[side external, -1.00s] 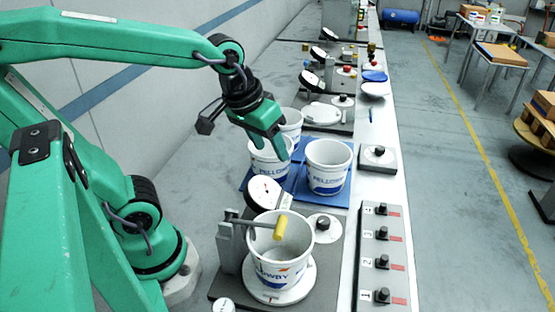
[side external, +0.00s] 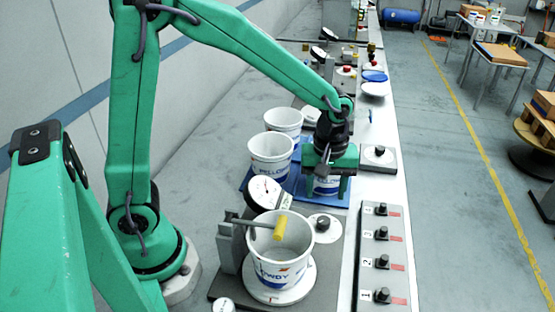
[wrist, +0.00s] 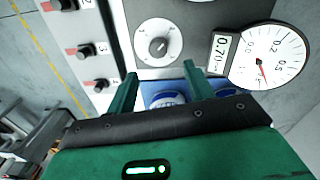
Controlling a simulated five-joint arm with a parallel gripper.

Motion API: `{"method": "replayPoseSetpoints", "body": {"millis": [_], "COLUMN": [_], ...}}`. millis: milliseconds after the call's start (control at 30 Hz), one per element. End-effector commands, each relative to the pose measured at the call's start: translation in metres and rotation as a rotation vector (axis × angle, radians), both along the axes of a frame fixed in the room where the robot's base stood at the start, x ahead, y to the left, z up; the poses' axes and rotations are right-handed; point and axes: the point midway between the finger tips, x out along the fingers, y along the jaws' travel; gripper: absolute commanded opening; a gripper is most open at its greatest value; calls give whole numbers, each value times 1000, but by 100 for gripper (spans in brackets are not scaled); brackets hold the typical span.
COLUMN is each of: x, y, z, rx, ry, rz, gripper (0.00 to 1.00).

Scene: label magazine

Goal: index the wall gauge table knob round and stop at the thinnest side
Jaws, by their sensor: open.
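The table knob (side external: 323,223) is a small dark knob on a white disc beside the gauge stand. The wrist view shows the knob (wrist: 158,46) uncovered, ahead of my fingers. My gripper (side external: 325,193) points down, open and empty, behind the knob in the side view; in the wrist view its fingers (wrist: 160,72) stand apart short of the knob. A white pail (side external: 278,258) stands on the round gauge table, with the yellow-tipped gauge arm (side external: 281,227) at its rim. The gauge dial (wrist: 268,60) has a red needle; its display (wrist: 222,46) seems to read 0.70.
More white pails (side external: 270,155) stand on a blue tray (side external: 300,191); one is partly hidden behind my gripper. A panel of several numbered knobs (side external: 382,262) lies to the right. The aisle floor is clear.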

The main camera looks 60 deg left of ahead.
Motion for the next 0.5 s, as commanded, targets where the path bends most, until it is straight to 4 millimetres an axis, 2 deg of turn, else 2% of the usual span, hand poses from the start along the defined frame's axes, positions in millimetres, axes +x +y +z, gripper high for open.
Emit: {"method": "replayPoseSetpoints", "body": {"millis": [100, 500], "x": [3, 4], "y": [-4, -5], "z": [-8, -16], "rx": [3, 4], "ry": [16, 20], "rz": [30, 41], "gripper": [52, 52]}}
